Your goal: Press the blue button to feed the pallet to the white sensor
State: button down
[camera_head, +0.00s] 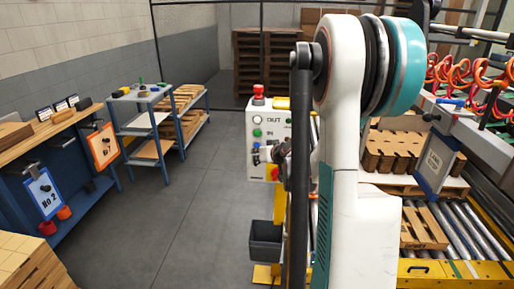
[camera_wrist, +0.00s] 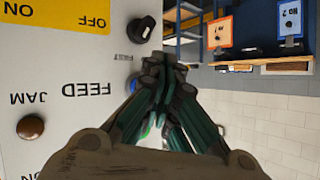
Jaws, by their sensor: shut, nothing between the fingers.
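The blue button (camera_wrist: 132,82) shows as a small sliver on the white control box in the wrist view, mostly hidden behind my gripper (camera_wrist: 165,68). My gripper is shut and empty, its fingertips at the button; I cannot tell whether they touch it. In the head view the control box (camera_head: 259,125) stands left of my arm, which partly hides it. A wooden pallet (camera_head: 423,228) lies on the roller conveyor (camera_head: 468,228) at the right. I cannot make out a white sensor.
The box also carries a black knob (camera_wrist: 145,29), a brown button (camera_wrist: 31,127) and a red emergency stop (camera_head: 258,91). Stacked boards (camera_head: 395,150) stand right of my arm. The floor (camera_head: 190,215) at left is clear.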

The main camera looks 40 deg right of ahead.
jog(key=shift+w+d, duration=0.1)
jog(key=shift+w+d, duration=0.2)
jog(key=shift+d, duration=0.05)
jog(key=shift+w+d, duration=0.25)
jog(key=shift+d, duration=0.05)
dwell(1.0)
dwell(0.3)
jog(key=shift+s+a, duration=0.55)
jog(key=shift+a, duration=0.1)
jog(key=shift+s+a+b, duration=0.35)
jog(key=shift+s+a, duration=1.25)
jog(key=shift+a, duration=0.3)
